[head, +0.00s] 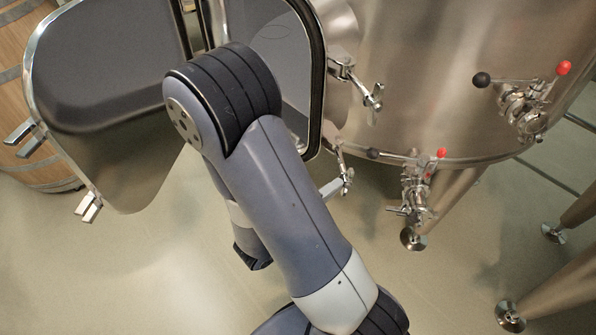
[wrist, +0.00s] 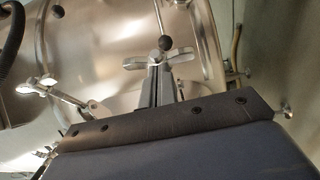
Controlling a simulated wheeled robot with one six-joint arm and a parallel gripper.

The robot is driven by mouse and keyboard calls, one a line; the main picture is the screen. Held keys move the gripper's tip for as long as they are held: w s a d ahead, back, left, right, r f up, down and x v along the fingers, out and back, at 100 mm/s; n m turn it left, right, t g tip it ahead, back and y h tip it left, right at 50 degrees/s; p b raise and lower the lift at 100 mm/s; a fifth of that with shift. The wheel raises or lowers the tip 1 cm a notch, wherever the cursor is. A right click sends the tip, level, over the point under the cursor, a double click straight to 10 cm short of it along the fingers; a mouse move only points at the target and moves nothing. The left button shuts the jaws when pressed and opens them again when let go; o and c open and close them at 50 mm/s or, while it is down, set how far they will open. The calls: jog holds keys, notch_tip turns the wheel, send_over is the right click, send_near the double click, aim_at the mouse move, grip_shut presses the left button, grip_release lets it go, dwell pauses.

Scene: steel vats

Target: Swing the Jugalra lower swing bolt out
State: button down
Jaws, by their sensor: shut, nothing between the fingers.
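The manway door (head: 100,90) of the steel vat stands open at the left of the head view. The lower swing bolt (head: 345,172) hangs at the lower right of the opening, with its wing nut at the free end. The wing nut (wrist: 158,60) shows in the middle of the wrist view. My gripper (head: 332,187) is shut and empty, right beside this bolt; in the wrist view its fingers (wrist: 158,82) point at the wing nut. I cannot tell whether they touch. The upper swing bolt (head: 372,96) sticks outward above. No name label is readable.
A valve with a black-knobbed lever and red tip (head: 416,185) sits right of the bolt, and another (head: 525,105) is higher up. Vat legs (head: 455,200) stand below. A wooden barrel (head: 22,100) is at far left. The floor in front is clear.

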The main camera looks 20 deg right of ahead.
jog(key=shift+s+d, duration=0.1)
jog(key=shift+d, duration=0.2)
jog(key=shift+s+d+b, duration=0.2)
jog(key=shift+d+b, duration=0.05)
jog(key=shift+d, duration=0.3)
jog(key=shift+s+d+b, duration=0.15)
jog(key=shift+d+b, duration=0.1)
jog(key=shift+d, duration=0.25)
jog(key=shift+a, duration=0.2)
jog(key=b+v, duration=0.1)
jog(key=v, duration=0.9)
jog(key=shift+w, duration=0.2)
jog(key=shift+d, duration=0.1)
dwell(0.3)
jog(key=shift+p+x, duration=0.4)
jog(key=shift+x, duration=4.15)
